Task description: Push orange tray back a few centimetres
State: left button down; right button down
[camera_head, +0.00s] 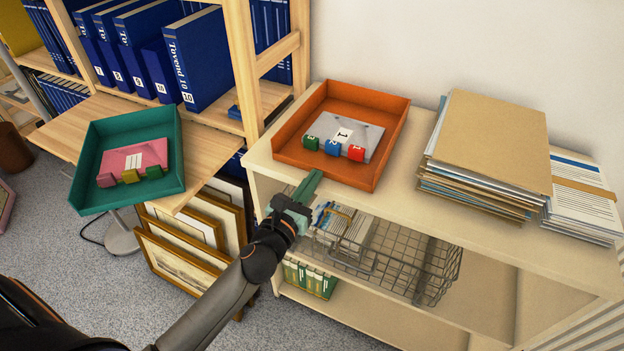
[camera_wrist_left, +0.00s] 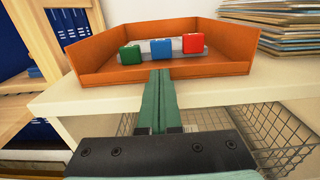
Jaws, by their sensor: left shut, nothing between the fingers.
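The orange tray (camera_head: 387,119) sits on the top of a pale shelf unit, near its front edge, in the head view. It holds a grey envelope (camera_head: 366,132) with a white label and green, blue and red blocks in front of it. My left gripper (camera_head: 317,174) is shut and empty, its green fingers pointing at the tray's front wall. In the left wrist view the tray (camera_wrist_left: 205,71) lies straight ahead, and the fingertips (camera_wrist_left: 160,73) are at its front wall; I cannot tell whether they touch. My right gripper is not in view.
A stack of folders (camera_head: 493,145) and papers (camera_head: 580,195) stand right of the tray. A wire basket (camera_head: 400,262) is on the shelf below. A green tray (camera_head: 128,120) sits on a wooden board at left, by blue binders (camera_head: 182,60). Framed prints (camera_head: 185,260) lean below.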

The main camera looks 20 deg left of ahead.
aim_at(322, 168)
pick_arm(q)
jog(key=shift+w+r, duration=0.1)
jog(key=shift+w, duration=0.25)
jog(key=w+p, duration=0.1)
jog(key=w, duration=0.2)
jog(key=shift+w+d, duration=0.1)
jog(key=shift+w, duration=0.6)
